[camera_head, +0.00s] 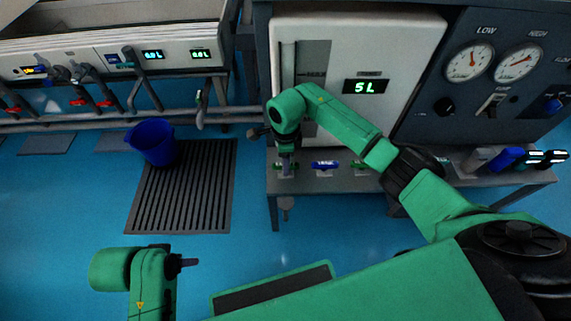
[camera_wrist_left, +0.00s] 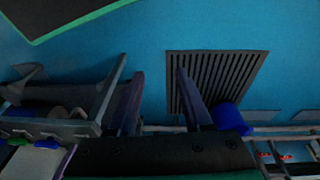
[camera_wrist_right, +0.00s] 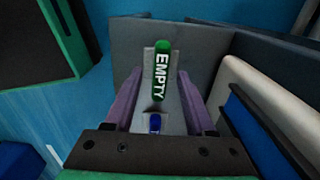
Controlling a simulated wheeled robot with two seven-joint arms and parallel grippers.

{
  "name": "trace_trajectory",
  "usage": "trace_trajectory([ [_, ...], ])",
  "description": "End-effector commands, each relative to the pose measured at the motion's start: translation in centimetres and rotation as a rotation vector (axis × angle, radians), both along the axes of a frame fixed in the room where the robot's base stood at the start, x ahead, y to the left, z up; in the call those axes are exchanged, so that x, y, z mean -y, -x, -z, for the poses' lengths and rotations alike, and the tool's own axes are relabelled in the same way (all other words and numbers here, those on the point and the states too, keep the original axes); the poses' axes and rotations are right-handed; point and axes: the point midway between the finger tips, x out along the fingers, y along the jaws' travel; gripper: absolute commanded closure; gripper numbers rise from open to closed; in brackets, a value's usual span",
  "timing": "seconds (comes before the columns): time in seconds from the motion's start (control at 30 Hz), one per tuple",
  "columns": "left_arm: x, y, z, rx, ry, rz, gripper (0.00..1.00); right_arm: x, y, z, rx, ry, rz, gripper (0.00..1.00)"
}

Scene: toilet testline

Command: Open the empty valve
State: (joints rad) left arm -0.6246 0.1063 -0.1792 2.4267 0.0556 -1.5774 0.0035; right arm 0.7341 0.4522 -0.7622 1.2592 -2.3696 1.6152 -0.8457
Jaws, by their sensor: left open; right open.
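The empty valve shows in the right wrist view as a green handle marked EMPTY (camera_wrist_right: 160,75) on a grey plate. In the head view, its green label (camera_head: 284,169) is partly hidden by my right gripper (camera_head: 286,160), at the left end of the bench below the 5 L tank. My right gripper also shows in the right wrist view (camera_wrist_right: 164,80), with its purple fingers apart on either side of the green handle. Contact cannot be told. My left gripper (camera_head: 186,263) is over the blue floor at lower left, far from the valve. Its fingers are apart and empty in the left wrist view (camera_wrist_left: 160,76).
A bench (camera_head: 420,181) carries a blue-labelled valve (camera_head: 325,165) right of the empty valve. The white tank front (camera_head: 410,45) stands behind it. A blue bucket (camera_head: 153,142) stands by a dark floor grate (camera_head: 185,190). Floor near the left gripper is clear.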

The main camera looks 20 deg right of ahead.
Motion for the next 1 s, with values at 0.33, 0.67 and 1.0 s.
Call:
trace_trajectory([
  [0.33, 0.4, -0.3, 0.2, 0.022, 0.011, 0.006, 0.5, 0.0, 0.0, 0.8, 0.001, -0.001, 0.0, 0.49],
  [0.67, 0.4, -0.3, 0.2, 0.021, 0.012, 0.005, 0.5, 0.0, 0.0, 0.8, 0.001, -0.001, -0.002, 1.0],
  [1.0, 1.5, -1.2, 1.4, 0.073, 0.04, 0.02, 0.5, 0.1, -0.1, 0.9, 0.002, 0.001, -0.093, 1.0],
])
